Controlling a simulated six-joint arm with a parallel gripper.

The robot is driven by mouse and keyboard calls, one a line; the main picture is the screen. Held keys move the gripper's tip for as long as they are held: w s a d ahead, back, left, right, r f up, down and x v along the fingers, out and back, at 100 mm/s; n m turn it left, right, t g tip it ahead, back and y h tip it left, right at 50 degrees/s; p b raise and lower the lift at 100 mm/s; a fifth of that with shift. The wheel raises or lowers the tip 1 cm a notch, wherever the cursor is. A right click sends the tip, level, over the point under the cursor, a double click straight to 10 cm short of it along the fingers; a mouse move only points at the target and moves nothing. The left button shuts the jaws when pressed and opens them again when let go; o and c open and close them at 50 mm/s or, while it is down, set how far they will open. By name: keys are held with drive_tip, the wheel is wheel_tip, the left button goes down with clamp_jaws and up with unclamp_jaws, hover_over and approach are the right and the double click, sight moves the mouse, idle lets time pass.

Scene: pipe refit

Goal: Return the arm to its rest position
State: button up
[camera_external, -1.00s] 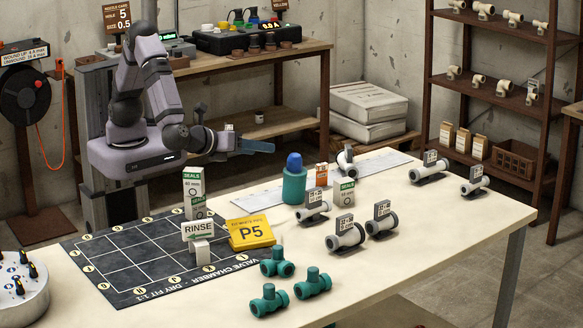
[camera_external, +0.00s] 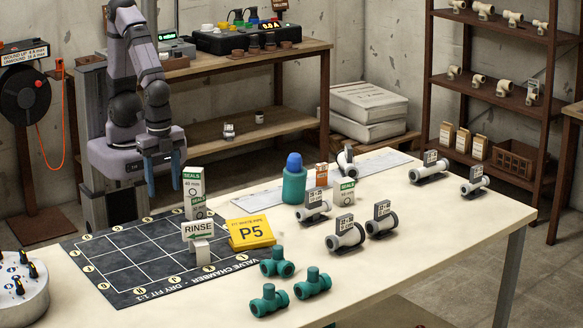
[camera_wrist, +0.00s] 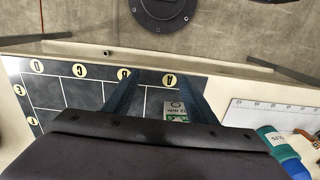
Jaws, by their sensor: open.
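My gripper (camera_external: 163,176) hangs pointing down close to my base, beyond the table's far left edge in the external view. Its two blue fingers are apart with nothing between them. In the wrist view the fingers of my gripper (camera_wrist: 153,92) reach over the far edge of the dark valve chamber mat. My arm is folded above my base, its upper links raised and its wrist lowered.
A workbench (camera_external: 262,60) stands behind.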

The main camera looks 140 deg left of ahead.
drive_tip(key=shift+d, duration=0.2)
wheel_tip(320, 180, up, 4)
drive_tip(key=p, duration=0.4)
drive_tip(key=shift+r+p, duration=0.25)
drive_tip(key=shift+p, duration=0.05)
